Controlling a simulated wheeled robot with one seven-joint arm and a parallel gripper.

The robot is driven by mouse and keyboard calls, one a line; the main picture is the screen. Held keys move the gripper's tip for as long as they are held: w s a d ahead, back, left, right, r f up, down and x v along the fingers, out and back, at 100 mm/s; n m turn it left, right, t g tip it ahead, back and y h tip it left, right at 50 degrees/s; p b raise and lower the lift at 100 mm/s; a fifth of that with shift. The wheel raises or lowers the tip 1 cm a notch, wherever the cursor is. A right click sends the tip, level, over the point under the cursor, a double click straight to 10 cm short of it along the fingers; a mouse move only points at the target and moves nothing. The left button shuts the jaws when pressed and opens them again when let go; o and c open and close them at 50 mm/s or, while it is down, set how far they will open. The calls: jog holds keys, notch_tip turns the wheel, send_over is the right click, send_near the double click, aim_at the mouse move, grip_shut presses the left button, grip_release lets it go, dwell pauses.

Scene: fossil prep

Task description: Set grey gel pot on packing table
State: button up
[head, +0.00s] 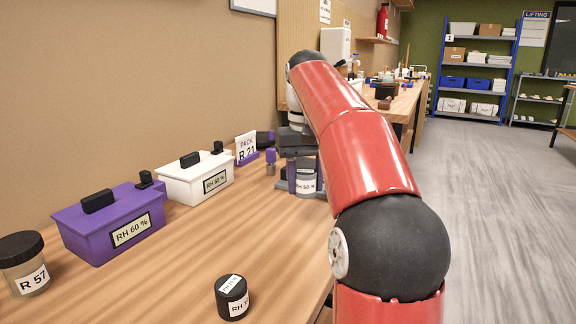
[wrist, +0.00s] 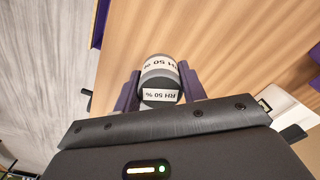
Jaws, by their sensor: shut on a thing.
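The grey gel pot (head: 306,186), labelled RH 50 %, is between the purple fingers of my gripper (head: 305,176), over the far part of the wooden table (head: 180,245). The wrist view shows the grey pot (wrist: 158,66) with RH 50 % labels on its top and side, and my gripper (wrist: 160,85) shut on it from both sides. I cannot tell whether the pot's base touches the wood. A white PACK R 21 sign (head: 246,147) in a purple stand is on the table just left of the pot.
A purple RH 60 % box (head: 85,233), a white box (head: 180,184) and a black-lidded R 57 jar (head: 22,275) line the wall side. A small dark RH pot (head: 232,298) stands near the front. Bare wood lies between them. Open floor (head: 470,200) is to the right.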

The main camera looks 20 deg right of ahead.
jog(key=shift+w+f, duration=0.15)
jog(key=shift+w, duration=0.2)
jog(key=b, duration=0.1)
send_over(303, 226)
notch_tip(303, 226, down, 6)
jog(key=shift+r, duration=0.25)
jog(key=shift+f+b, duration=0.5)
jog(key=shift+b, duration=0.15)
jog(key=shift+f+b, duration=0.3)
jog(key=shift+f, duration=0.25)
jog(key=o, duration=1.1)
